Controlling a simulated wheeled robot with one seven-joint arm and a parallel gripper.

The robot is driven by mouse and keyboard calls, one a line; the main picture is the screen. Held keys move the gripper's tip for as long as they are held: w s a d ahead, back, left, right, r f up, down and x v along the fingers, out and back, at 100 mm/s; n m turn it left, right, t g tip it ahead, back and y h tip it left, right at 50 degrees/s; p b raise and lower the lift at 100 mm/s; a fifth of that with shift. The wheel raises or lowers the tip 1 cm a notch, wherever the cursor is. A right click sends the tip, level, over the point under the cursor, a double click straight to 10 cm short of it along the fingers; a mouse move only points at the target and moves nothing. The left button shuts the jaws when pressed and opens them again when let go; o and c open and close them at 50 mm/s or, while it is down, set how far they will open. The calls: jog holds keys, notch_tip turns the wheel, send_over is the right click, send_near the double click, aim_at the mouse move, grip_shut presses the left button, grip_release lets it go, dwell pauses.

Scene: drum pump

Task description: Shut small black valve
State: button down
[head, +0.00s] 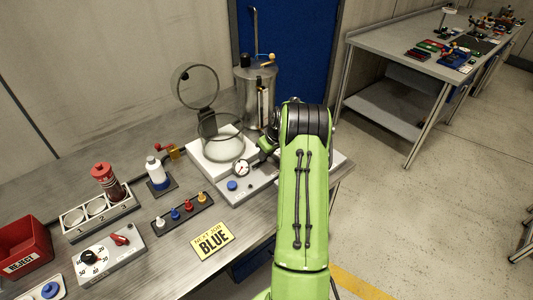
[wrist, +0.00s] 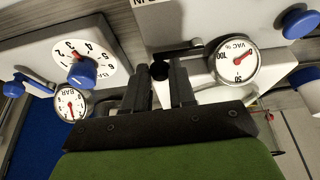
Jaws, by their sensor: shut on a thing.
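In the wrist view, the small black valve (wrist: 159,70) shows as a round black knob at the tips of my gripper (wrist: 160,82). The two dark fingers stand on either side of it, close together, and are shut on it. A thin metal stem or pipe shows beside it, running toward the vacuum gauge (wrist: 237,65). How far the valve is turned cannot be told. In the head view my own green arm hides the valve and most of the gripper.
In the wrist view, a numbered dial with a blue knob (wrist: 82,72) and a bar gauge (wrist: 70,104) sit left of my fingers. In the head view, a clear chamber (head: 221,137) and steel drum (head: 256,92) stand behind. Bottles, a red bin (head: 24,246) and small pegs occupy the bench.

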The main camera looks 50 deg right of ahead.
jog(key=c, duration=0.9)
grip_release()
jog(key=p+v, duration=0.1)
jog(key=v, duration=1.4)
jog(key=shift+s+r, duration=0.2)
jog(key=shift+r, duration=0.15)
